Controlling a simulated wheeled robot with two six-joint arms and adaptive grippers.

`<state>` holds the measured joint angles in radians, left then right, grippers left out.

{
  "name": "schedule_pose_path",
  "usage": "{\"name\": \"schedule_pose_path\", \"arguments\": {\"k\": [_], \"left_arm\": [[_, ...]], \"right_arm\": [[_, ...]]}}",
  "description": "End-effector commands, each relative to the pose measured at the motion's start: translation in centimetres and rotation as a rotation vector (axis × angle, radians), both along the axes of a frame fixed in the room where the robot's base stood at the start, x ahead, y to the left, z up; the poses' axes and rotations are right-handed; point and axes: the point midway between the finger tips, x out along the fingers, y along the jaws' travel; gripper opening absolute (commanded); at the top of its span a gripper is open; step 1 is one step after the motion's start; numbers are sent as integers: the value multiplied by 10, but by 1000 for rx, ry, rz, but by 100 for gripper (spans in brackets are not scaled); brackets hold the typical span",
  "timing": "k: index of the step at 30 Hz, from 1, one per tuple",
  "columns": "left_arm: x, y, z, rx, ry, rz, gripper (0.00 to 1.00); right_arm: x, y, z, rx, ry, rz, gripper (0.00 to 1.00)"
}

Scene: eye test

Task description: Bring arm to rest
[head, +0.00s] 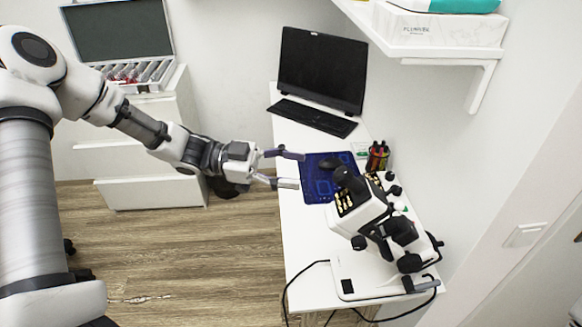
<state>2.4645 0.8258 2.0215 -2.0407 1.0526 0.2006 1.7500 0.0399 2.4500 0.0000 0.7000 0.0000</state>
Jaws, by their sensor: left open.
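My left arm comes in from the left and reaches across the open floor toward the desk. My left gripper (291,169) is open, its two fingers apart with nothing seen between them. Its fingertips show over the left edge of the white desk (300,236), beside the blue mat (316,186). I cannot tell how high they are above the desk. My right gripper is not in view.
A white and black microscope-like device (362,212) stands on the desk. A dark mouse (330,164), pen holder (377,157), keyboard (312,117) and monitor (322,70) are behind. An open case (120,35) tops the drawer cabinet (150,190). A shelf (425,50) overhangs. Wooden floor (200,255) is clear.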

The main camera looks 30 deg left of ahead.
Motion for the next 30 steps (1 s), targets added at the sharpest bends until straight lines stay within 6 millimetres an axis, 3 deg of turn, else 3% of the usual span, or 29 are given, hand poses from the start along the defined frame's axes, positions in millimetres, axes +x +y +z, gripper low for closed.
{"name": "schedule_pose_path", "arguments": {"k": [10, 14, 19, 24, 27, 30], "left_arm": [[0, 0, -2, 0, 4, 0, 57], [-6, -8, -33, 25, 70, -21, 57], [-38, -55, -122, 97, 334, -93, 57], [-75, -103, -234, 175, 777, 111, 57], [-111, -108, -300, 288, 1019, 307, 57], [-158, -92, -352, 444, 1224, 541, 57]], "right_arm": [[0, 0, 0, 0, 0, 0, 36], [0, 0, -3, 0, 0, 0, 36], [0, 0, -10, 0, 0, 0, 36], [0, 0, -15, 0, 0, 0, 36], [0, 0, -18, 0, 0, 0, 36], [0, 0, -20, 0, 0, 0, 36]]}}
